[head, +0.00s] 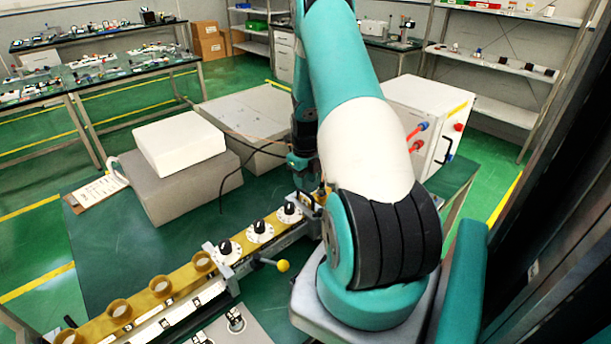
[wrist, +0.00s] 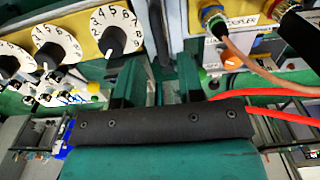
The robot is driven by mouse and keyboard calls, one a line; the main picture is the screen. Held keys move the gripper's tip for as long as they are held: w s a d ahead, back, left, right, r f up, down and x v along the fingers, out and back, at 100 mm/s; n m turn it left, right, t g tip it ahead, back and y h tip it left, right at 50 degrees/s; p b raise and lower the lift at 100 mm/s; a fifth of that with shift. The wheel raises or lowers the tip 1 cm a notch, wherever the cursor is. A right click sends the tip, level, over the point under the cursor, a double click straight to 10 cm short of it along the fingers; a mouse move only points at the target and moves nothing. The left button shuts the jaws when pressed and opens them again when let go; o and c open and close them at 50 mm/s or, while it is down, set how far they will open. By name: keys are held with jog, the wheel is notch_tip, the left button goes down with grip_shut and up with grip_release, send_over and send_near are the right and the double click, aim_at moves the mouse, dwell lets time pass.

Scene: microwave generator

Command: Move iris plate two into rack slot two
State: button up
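My gripper (wrist: 160,85) shows in the wrist view as two dark fingers standing apart, with a gap between them. I see no plate held in the gap. In the head view my arm hides most of the gripper. I cannot single out iris plate two or rack slot two in either view. A brass rail (head: 183,285) runs diagonally across the bench in the head view, with white dials with black knobs (head: 260,232) and several ring-shaped brass parts (head: 160,286). In the wrist view numbered dials (wrist: 115,32) lie left of the fingers.
A yellow ball-ended lever (head: 283,266) sticks out beside the rail. Grey boxes (head: 180,185) and a white cabinet (head: 430,120) stand behind on the green bench. Orange-red cables (wrist: 265,93) and a connector panel (wrist: 235,25) lie right of the fingers.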

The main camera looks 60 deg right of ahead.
aim_at(305, 191)
jog(key=shift+f+b, duration=2.1)
jog(key=shift+f, duration=1.1)
grip_shut()
jog(key=shift+r, duration=0.15)
notch_tip(305, 191, up, 12)
jog(key=p, duration=0.8)
jog(key=shift+f, duration=0.25)
